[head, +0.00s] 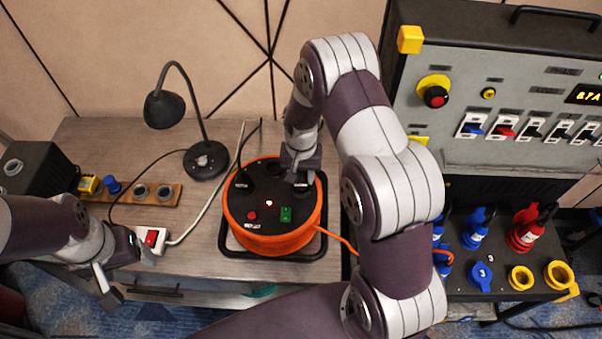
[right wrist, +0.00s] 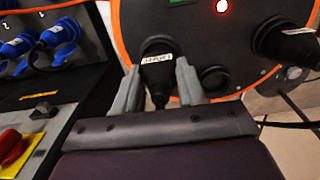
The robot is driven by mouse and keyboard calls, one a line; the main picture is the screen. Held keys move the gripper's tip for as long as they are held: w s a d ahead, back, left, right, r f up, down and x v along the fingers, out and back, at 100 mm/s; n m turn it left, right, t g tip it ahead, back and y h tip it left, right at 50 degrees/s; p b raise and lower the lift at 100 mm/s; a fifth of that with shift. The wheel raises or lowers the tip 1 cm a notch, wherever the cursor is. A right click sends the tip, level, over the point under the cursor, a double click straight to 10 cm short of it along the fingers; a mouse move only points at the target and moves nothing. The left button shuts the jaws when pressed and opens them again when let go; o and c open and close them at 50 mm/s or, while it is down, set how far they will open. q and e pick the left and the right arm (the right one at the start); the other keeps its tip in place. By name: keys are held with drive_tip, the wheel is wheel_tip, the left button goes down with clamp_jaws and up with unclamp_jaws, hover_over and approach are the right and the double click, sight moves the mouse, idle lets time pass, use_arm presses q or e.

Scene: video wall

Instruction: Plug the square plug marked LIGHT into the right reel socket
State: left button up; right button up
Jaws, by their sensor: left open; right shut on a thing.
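The orange cable reel (head: 232,211) stands on the wooden bench, its black face up. My right gripper (head: 299,174) is over the right side of that face. In the right wrist view my right gripper (right wrist: 157,88) is shut on a black plug (right wrist: 157,73) with a white label, too small to read surely. The plug is right at a round reel socket (right wrist: 157,44); I cannot tell how deep it sits. Another black plug (right wrist: 288,42) is at the reel's other side, and shows in the head view (head: 243,179). My left gripper (head: 117,271) is open and empty at the bench's front-left edge.
A black desk lamp (head: 205,158), a white power strip with a red switch (head: 151,239) and a wooden strip of sockets (head: 150,193) are left of the reel. The control panel (head: 480,110) and coloured connectors (head: 475,230) stand to the right. Cables cross the bench.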

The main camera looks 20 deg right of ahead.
drive_tip(key=shift+f+b, duration=0.45)
drive_tip(key=shift+f, duration=0.25)
drive_tip(key=o, duration=1.7)
drive_tip(key=shift+c, duration=0.2)
drive_tip(key=shift+r+p, duration=2.5)
drive_tip(key=shift+r, duration=0.6)
drive_tip(key=shift+f, duration=0.1)
